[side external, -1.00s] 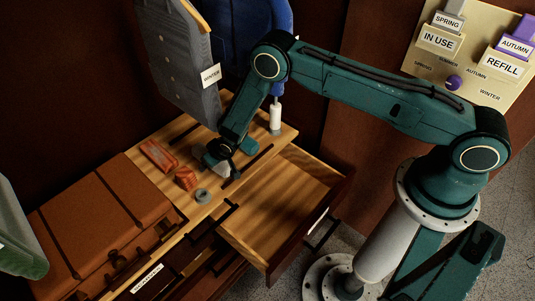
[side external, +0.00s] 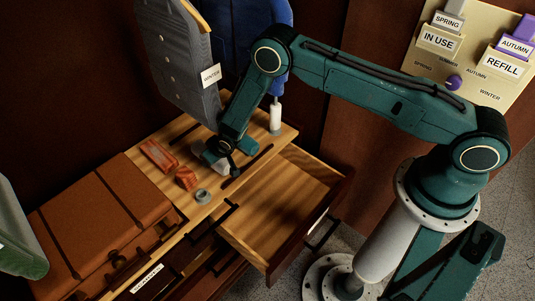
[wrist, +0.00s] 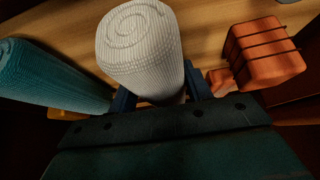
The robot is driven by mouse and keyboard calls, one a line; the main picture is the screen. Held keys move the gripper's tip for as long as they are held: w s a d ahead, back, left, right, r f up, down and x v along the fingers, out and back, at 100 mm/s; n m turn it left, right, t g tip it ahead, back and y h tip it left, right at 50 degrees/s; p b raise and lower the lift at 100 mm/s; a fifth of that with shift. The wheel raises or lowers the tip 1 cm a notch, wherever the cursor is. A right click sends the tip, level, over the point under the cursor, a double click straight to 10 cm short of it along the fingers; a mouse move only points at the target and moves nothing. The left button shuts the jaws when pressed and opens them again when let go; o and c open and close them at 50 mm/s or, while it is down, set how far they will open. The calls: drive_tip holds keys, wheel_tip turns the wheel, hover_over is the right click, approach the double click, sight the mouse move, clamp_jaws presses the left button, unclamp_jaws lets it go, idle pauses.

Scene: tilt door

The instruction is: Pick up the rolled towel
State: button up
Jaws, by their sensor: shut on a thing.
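The rolled towel (wrist: 140,50) is a pale, ribbed roll with a spiral end, and it fills the space between my fingers in the wrist view. My gripper (wrist: 160,98) is shut on it. In the side view the towel (side external: 212,157) shows as a pale shape under my gripper (side external: 226,153), partly hidden by it. It is at or just above the wooden top; the gap is too small to tell.
An orange banded block (wrist: 265,52) is right of the towel and a teal ribbed roll (wrist: 50,75) left. A grey ring (side external: 203,196), brown suitcase (side external: 90,220) and white bottle (side external: 275,117) stand on the top. The drawer (side external: 280,205) is open below. A grey garment (side external: 180,65) hangs behind.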

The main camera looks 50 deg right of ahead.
drive_tip(key=s, duration=3.2)
drive_tip(key=shift+r, duration=0.1)
drive_tip(key=shift+w+r, duration=0.1)
drive_tip(key=shift+w+d+r, duration=2.15)
drive_tip(key=shift+w+r, duration=0.15)
drive_tip(key=shift+r, duration=1.5)
drive_tip(key=shift+w+d+r, duration=2.2)
drive_tip(key=shift+w+r, duration=0.1)
drive_tip(key=shift+r, duration=1.55)
drive_tip(key=shift+w+d+r, duration=2.15)
drive_tip(key=shift+w+r, duration=0.15)
drive_tip(key=shift+r, duration=1.5)
